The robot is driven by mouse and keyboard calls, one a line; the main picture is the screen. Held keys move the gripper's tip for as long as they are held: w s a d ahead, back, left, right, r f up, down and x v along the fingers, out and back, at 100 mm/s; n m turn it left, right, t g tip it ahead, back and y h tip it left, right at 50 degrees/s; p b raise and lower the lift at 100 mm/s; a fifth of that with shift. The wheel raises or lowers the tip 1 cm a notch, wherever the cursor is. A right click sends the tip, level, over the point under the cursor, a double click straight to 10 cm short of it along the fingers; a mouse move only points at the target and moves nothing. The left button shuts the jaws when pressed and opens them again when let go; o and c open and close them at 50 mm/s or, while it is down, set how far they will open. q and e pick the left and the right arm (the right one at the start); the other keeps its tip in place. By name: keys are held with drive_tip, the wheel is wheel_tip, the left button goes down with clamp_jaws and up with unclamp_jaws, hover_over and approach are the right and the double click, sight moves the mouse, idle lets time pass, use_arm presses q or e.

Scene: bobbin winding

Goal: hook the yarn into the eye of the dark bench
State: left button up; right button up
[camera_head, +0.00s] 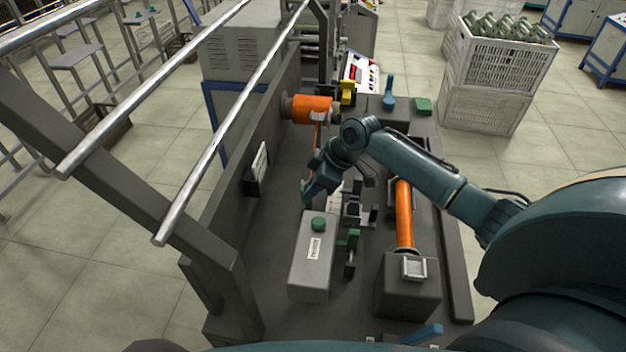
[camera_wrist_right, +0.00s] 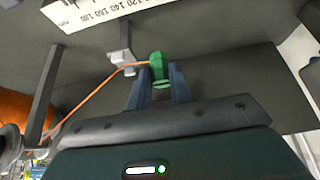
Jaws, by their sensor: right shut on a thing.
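My right gripper (camera_head: 306,192) is low over the dark bench (camera_head: 272,225), beside the bench's upright wall. In the right wrist view its two fingers (camera_wrist_right: 158,85) are shut on a small green piece (camera_wrist_right: 158,66). The orange yarn (camera_wrist_right: 92,91) runs from the lower left up to this green piece. A small pale bracket (camera_wrist_right: 121,58), perhaps the eye, is just left of the green piece. The yarn passes close to its lower end; I cannot tell whether it is inside. In the head view the yarn (camera_head: 317,135) hangs from the orange bobbin (camera_head: 312,109). My left gripper is not in view.
A grey box with a green button (camera_head: 318,224) stands just in front of the right gripper. An orange roll (camera_head: 404,215) and a dark block (camera_head: 407,290) are to the right. A scale plate (camera_wrist_right: 100,12) is at the top of the wrist view. White crates (camera_head: 485,100) stand beyond the bench.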

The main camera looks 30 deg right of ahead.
drive_tip(key=shift+r, duration=0.1)
drive_tip(key=shift+s+a+r+p, duration=0.1)
drive_tip(key=shift+r+p, duration=0.05)
drive_tip(key=shift+r, duration=0.6)
drive_tip(key=shift+s+a+r+p, duration=0.1)
drive_tip(key=shift+s+r, duration=0.05)
drive_tip(key=shift+r, duration=0.6)
drive_tip(key=shift+s+a+r+p, duration=0.1)
drive_tip(key=shift+r+p, duration=0.05)
drive_tip(key=shift+r, duration=0.6)
